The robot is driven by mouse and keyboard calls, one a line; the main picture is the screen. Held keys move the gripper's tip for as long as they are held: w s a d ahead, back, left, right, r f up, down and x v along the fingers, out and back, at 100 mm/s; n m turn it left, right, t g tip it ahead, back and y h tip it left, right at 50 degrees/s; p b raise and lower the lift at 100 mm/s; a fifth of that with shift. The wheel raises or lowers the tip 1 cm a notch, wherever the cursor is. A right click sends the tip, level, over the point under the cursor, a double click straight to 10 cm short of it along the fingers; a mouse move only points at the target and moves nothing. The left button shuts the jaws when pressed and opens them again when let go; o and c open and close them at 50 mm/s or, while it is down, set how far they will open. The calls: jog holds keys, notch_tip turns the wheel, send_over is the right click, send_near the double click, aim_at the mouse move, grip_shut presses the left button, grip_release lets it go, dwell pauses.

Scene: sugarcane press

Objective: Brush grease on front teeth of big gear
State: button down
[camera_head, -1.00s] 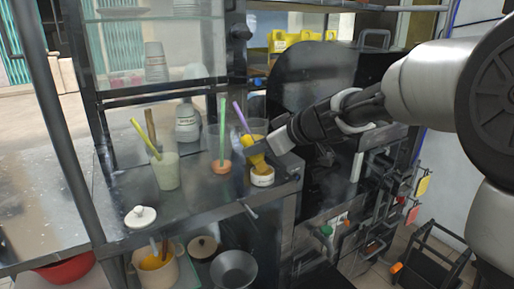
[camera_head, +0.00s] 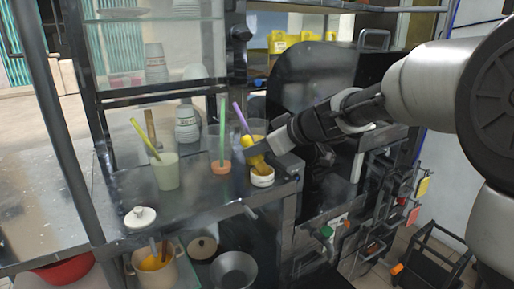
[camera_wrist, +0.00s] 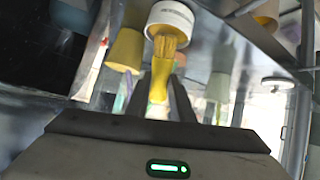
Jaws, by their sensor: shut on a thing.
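My gripper (camera_head: 270,146) is shut on a yellow brush (camera_head: 249,143) at the edge of the metal counter. The brush also shows in the wrist view (camera_wrist: 160,78), its handle between my two fingers (camera_wrist: 160,92) and its tan bristles pointing away from me. A small white tub (camera_head: 262,177) stands on the counter just below the bristles. In the wrist view the bristle ends overlap the tub (camera_wrist: 170,16); whether they touch its contents I cannot tell. I cannot make out the big gear or its front teeth in either view.
Dark press machinery (camera_head: 310,85) rises behind my gripper. A pot (camera_head: 155,269) sits on the lower shelf.

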aim_at(258, 156)
jog(key=shift+f, duration=0.3)
jog(key=shift+r+p, duration=1.45)
jog(key=shift+r, duration=2.3)
jog(key=shift+d, duration=0.1)
